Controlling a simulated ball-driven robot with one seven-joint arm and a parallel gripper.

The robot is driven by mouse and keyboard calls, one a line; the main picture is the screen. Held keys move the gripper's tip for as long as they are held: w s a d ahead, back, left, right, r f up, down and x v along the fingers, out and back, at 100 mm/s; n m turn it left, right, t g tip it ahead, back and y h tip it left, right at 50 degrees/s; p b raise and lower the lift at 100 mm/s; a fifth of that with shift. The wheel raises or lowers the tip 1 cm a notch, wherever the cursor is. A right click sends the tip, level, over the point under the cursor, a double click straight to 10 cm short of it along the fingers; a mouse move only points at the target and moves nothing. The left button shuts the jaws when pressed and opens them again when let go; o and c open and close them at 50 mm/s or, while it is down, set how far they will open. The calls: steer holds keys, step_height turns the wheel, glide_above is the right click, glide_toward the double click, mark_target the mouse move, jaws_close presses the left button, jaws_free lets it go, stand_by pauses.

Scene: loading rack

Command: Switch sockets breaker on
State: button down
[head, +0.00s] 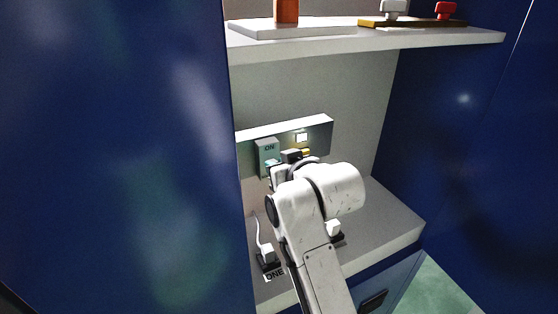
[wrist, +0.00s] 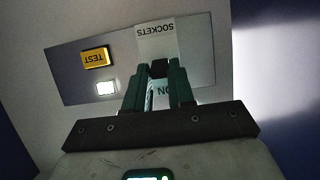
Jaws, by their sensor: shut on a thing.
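The sockets breaker is a box on the panel at the back of the rack bay, with "ON" on its upper part (head: 268,148). In the wrist view the picture is upside down, and its SOCKETS label (wrist: 156,37) shows beyond my fingertips. My gripper (wrist: 159,72) is shut on a small black toggle (wrist: 160,67) between the SOCKETS label and the "ON" mark (wrist: 163,96). In the head view my gripper (head: 272,166) is at the lower front of the breaker, partly hidden by my wrist. The fingers cover the toggle, so I cannot tell its position.
A lit white lamp (head: 301,137) and a yellow TEST button (wrist: 95,58) sit beside the breaker on the panel (wrist: 195,65). A white plug (head: 267,252) with a cable stands at the lower left. A shelf (head: 340,41) is above, with blue side walls (head: 450,110) either side.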

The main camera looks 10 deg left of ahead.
steer(key=shift+w+a+r+g+h, duration=0.2)
steer(key=shift+r+g+h, duration=0.3)
steer(key=shift+g, duration=0.4)
steer(key=c, duration=1)
jaws_free()
steer(key=shift+o, duration=0.2)
steer(key=shift+d, duration=0.1)
steer(key=b+v, duration=0.2)
steer(key=v, duration=0.8)
steer(key=shift+s+r, duration=0.2)
steer(key=shift+r, duration=0.1)
steer(key=shift+d, duration=0.1)
